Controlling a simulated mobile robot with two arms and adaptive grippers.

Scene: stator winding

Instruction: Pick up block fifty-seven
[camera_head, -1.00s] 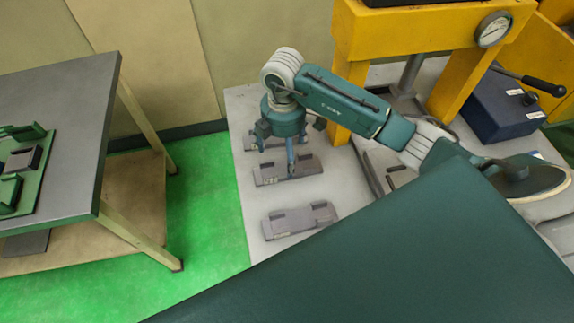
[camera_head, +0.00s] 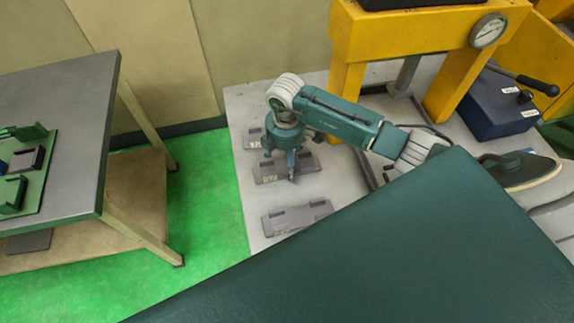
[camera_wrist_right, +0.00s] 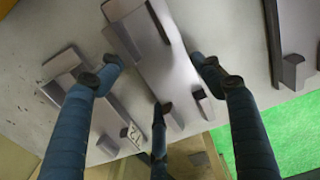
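Several flat grey blocks with raised ends lie on the light table in the head view: a back one (camera_head: 252,139), a middle one (camera_head: 307,161) and a front one (camera_head: 297,217). The middle block has a white label, too small to read surely. My right gripper (camera_head: 289,170) points down over the middle block and partly hides it. Contact cannot be told. My left gripper is not in view.
A yellow press (camera_head: 430,25) with a gauge and a dark blue box (camera_head: 497,103) stand at the right. A grey bench (camera_head: 75,120) with a green fixture (camera_head: 38,175) is at the left, across a green floor gap. A large teal surface covers the lower right.

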